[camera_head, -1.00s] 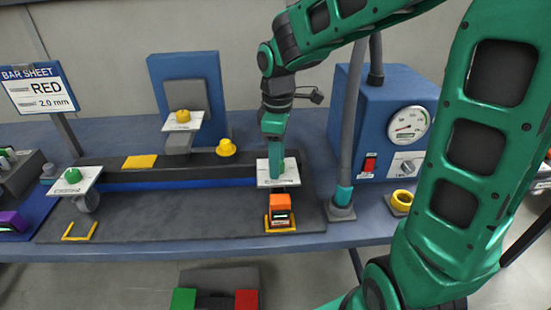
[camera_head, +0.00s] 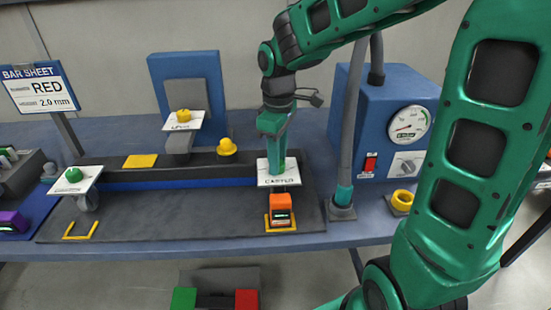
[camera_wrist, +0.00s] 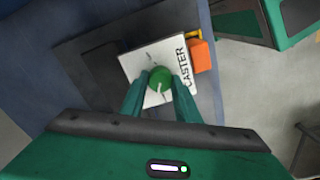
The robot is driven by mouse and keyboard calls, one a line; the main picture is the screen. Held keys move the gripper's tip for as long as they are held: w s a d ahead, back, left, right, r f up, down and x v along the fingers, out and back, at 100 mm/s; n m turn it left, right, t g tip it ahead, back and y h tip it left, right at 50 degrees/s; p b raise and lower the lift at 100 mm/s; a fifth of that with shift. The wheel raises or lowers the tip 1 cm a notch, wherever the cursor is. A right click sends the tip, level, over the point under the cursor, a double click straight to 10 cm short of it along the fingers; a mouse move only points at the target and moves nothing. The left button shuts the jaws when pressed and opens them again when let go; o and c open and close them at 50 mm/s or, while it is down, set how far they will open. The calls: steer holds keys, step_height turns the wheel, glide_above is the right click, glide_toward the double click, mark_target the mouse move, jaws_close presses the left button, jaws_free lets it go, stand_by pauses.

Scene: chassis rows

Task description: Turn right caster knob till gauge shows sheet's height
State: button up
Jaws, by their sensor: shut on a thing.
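My gripper (camera_head: 277,172) points down at the white CASTER plate (camera_head: 292,181) on the right of the bench fixture. In the wrist view its fingers stand either side of a green round knob (camera_wrist: 160,79) with a pale pointer line, and are shut on it. In the head view the fingers hide that knob. An orange gauge (camera_head: 281,201) with a small dark display sits in front of the plate, in a yellow bracket; its reading is too small to make out.
Another green knob (camera_head: 73,174) sits on a white plate at the left, behind an empty yellow bracket (camera_head: 80,230). A yellow knob (camera_head: 183,115) tops the rear plate. A blue box with a round dial (camera_head: 409,125) and a grey post (camera_head: 350,120) stand right of my gripper.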

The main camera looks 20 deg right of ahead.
steer(key=m, duration=0.6)
steer(key=shift+w, duration=0.1)
steer(key=shift+m, duration=0.4)
steer(key=shift+r, duration=0.1)
steer(key=o, duration=1)
steer(key=shift+o, duration=0.2)
step_height(320, 180, up, 11)
steer(key=shift+f, duration=0.2)
